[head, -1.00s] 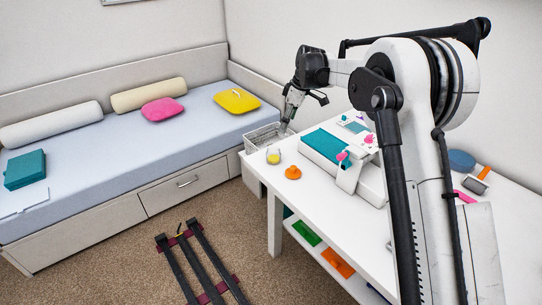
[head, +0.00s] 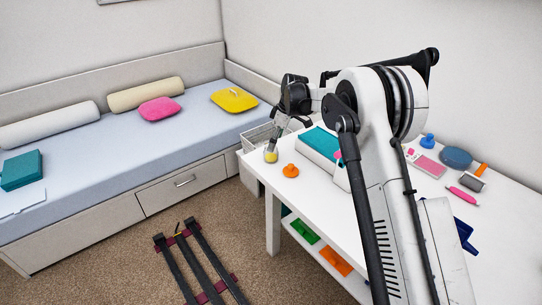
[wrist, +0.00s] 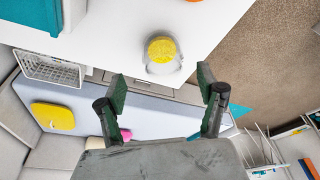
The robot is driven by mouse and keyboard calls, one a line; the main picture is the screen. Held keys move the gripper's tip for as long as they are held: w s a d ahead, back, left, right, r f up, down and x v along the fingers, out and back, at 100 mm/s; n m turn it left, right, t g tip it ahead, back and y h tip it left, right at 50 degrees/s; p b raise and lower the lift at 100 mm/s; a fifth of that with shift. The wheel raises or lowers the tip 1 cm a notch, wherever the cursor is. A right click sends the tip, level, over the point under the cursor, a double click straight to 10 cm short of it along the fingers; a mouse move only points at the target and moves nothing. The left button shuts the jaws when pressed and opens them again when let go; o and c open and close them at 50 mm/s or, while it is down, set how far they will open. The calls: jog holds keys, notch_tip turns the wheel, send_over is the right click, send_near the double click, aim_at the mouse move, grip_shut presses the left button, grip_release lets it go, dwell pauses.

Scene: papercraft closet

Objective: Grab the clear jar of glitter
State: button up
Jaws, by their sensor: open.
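The clear jar of glitter (head: 271,154) stands at the near left corner of the white table, with yellow contents showing through it. In the wrist view the jar (wrist: 162,50) is ahead of my gripper, roughly centred between the fingers and beyond their tips. My gripper (wrist: 160,88) is open and empty, its two dark fingers spread wide. In the head view my gripper (head: 272,143) points down just above or beside the jar; I cannot tell whether they touch.
An orange knob-like object (head: 290,171) stands close to the jar. A white wire basket (head: 256,135) sits at the table's corner behind it. A teal-topped white box (head: 320,145) lies to the right. The table edge (head: 262,178) is close to the jar.

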aim_at(271, 154)
jog(key=x, duration=0.4)
jog(key=shift+s+a+f, duration=0.15)
jog(key=shift+a, duration=0.25)
jog(key=shift+c, duration=0.4)
jog(key=c, duration=1.2)
